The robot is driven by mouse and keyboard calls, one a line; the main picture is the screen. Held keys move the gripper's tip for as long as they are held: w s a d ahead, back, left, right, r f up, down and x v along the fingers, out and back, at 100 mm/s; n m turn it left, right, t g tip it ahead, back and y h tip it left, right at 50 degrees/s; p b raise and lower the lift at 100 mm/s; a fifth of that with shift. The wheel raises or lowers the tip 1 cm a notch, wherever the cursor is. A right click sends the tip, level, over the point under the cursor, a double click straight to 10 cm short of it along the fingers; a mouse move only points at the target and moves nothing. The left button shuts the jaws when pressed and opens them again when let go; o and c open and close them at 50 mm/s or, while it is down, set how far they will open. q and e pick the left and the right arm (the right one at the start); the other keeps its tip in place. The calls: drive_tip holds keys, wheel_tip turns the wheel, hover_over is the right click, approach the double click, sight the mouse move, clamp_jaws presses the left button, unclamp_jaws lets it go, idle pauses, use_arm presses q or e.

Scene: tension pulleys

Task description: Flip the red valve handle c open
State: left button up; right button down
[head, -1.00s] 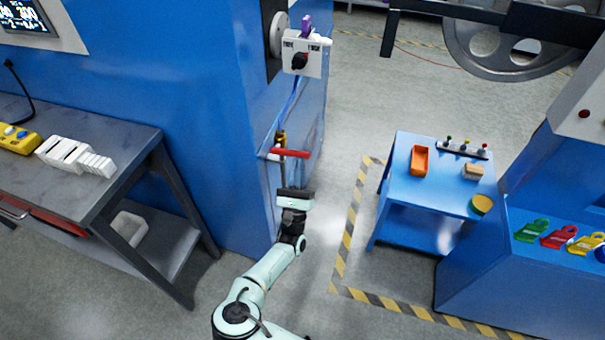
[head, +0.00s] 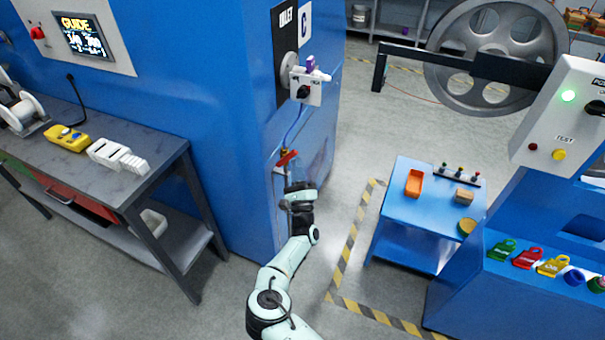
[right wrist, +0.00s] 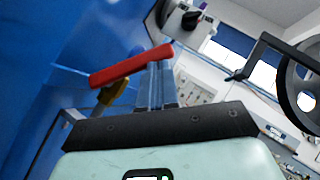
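The red valve handle (head: 286,160) is a short red bar low on the side of the blue cabinet, below a plate marked C; it is tilted up to the right. It also shows in the right wrist view (right wrist: 130,66), above a brass-coloured valve part (right wrist: 112,92). My right gripper (head: 298,178) is just below and right of the handle. In the right wrist view its fingers (right wrist: 157,72) lie side by side with no clear gap, tips at the handle's right part. I cannot tell whether they touch it. My left gripper is out of view.
A white switch box (head: 306,88) with a black knob sits above the handle. A grey workbench (head: 150,178) stands at the left. Open floor lies between cabinet and table.

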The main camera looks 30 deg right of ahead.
sight(286, 157)
drive_tip(key=shift+w+a+r+p, duration=0.25)
drive_tip(key=shift+w+r+p, duration=0.15)
drive_tip(key=shift+r+p, duration=0.3)
drive_tip(key=shift+w+a+r, duration=0.15)
drive_tip(key=shift+r, duration=0.1)
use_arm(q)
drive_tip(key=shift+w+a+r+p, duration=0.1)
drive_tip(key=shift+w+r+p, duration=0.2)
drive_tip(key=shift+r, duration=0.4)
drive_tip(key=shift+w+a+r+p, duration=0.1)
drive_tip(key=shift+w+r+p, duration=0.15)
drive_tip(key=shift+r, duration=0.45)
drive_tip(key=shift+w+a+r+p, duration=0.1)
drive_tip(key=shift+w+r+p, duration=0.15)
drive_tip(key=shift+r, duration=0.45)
use_arm(e)
drive_tip(key=shift+w+a+r, duration=0.7)
drive_tip(key=shift+w, duration=0.15)
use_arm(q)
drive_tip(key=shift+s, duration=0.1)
